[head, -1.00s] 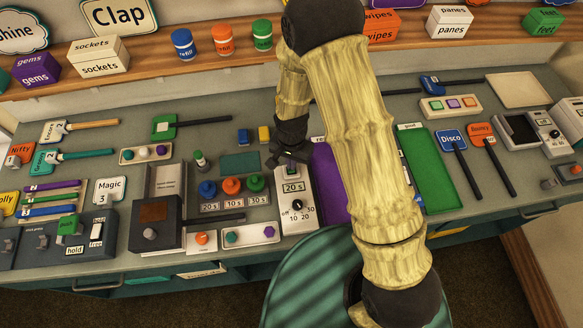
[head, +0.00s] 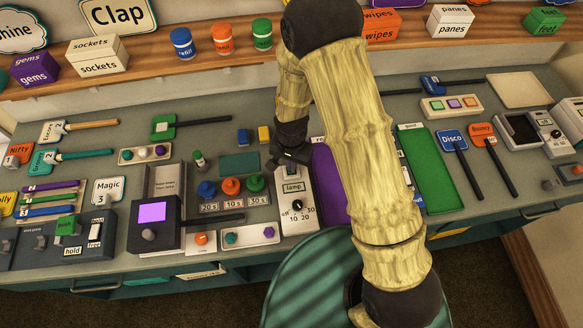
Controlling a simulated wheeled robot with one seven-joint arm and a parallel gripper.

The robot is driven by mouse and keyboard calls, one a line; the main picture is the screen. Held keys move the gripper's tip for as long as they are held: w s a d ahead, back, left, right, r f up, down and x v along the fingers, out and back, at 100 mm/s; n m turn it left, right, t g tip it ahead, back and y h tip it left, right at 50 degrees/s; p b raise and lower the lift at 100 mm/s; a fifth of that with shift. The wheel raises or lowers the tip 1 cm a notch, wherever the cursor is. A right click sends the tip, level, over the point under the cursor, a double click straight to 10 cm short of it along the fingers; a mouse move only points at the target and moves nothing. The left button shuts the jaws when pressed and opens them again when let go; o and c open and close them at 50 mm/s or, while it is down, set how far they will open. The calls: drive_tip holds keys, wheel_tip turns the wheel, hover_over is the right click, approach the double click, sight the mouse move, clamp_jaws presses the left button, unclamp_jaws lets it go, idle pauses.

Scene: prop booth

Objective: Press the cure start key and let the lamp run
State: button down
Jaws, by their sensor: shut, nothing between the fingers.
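The white control box (head: 303,217) stands in the middle of the counter. Its small display (head: 293,187) reads "lamp". Below it is a black dial (head: 297,205) marked off, 10, 20 and 30; where it points is too small to tell. My gripper (head: 287,160) is shut and empty at the far end of this box, over the start key, which it mostly hides. I cannot tell whether the fingers touch the key. To the left, the dark lamp unit (head: 170,232) has a window (head: 152,212) glowing purple.
Blue, orange and green knobbed stamps (head: 231,186) stand by time labels left of the control box. A purple mat (head: 326,180) and a green mat (head: 430,180) lie to its right, partly behind my arm.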

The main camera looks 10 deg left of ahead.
wheel_tip(320, 180, up, 8)
drive_tip(key=p, duration=0.6)
idle(0.4)
idle(0.5)
drive_tip(key=s+d+r+n+t+b, duration=0.1)
drive_tip(key=s+d+r+b, duration=0.1)
drive_tip(key=d+r, duration=0.5)
drive_tip(key=s+d+r+n+t+b, duration=0.1)
drive_tip(key=s+d+r+n+b, duration=0.1)
drive_tip(key=d+r, duration=0.5)
drive_tip(key=s+d+b, duration=0.1)
drive_tip(key=s+d, duration=0.1)
drive_tip(key=d, duration=0.4)
drive_tip(key=shift+s+t, duration=0.3)
drive_tip(key=shift+s, duration=0.05)
drive_tip(key=shift+w, duration=0.1)
drive_tip(key=shift+s, duration=0.2)
